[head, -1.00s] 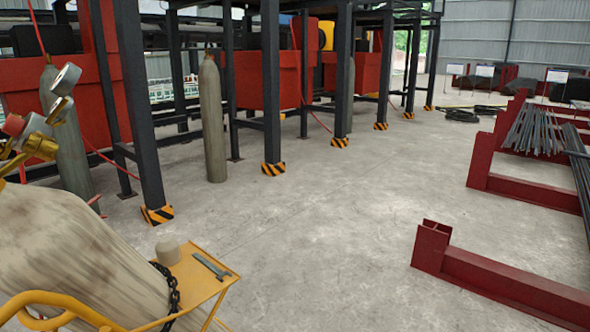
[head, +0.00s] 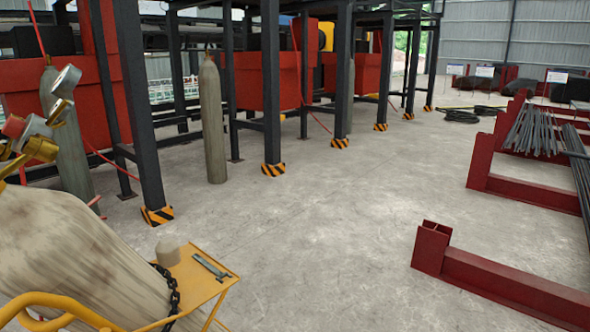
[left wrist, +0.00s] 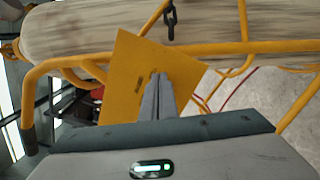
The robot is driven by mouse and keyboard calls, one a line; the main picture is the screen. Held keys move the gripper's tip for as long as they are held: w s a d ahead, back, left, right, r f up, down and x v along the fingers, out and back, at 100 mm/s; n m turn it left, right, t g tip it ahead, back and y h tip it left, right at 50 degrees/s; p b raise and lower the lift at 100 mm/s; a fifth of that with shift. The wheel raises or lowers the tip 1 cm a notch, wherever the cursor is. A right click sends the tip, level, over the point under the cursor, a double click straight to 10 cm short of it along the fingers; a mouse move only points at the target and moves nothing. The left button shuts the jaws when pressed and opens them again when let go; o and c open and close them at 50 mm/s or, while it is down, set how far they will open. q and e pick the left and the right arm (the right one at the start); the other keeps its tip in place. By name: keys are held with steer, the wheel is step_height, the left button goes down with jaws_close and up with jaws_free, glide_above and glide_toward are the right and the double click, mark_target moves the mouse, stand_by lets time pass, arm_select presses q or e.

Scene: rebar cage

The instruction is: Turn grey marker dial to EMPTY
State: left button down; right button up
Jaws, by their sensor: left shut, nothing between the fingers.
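My left gripper (left wrist: 157,84) shows in the left wrist view, its two grey fingers shut together and empty. The fingertips lie over a yellow plate (left wrist: 128,75), with a small dark mark by the tips. I cannot tell whether they touch the plate. No gripper shows in the head view.
A large worn gas cylinder (head: 75,255) lies tilted on the yellow cart, with a chain (head: 174,289) beside the tray. Brass fittings and a gauge (head: 66,80) stand at the left. Grey cylinders and dark posts stand behind. Red beams (head: 500,283) lie right; the middle floor is clear.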

steer(key=shift+w+r, duration=0.15)
steer(key=shift+r, duration=0.05)
steer(key=shift+f, duration=0.1)
stand_by(0.4)
steer(key=shift+s+f, duration=0.2)
steer(key=shift+s, duration=0.15)
steer(key=shift+f, duration=0.1)
steer(key=shift+s+d+f, duration=0.1)
steer(key=shift+s+f, duration=0.15)
steer(key=shift+f, duration=0.05)
steer(key=shift+f+p, duration=0.25)
steer(key=shift+p, duration=0.15)
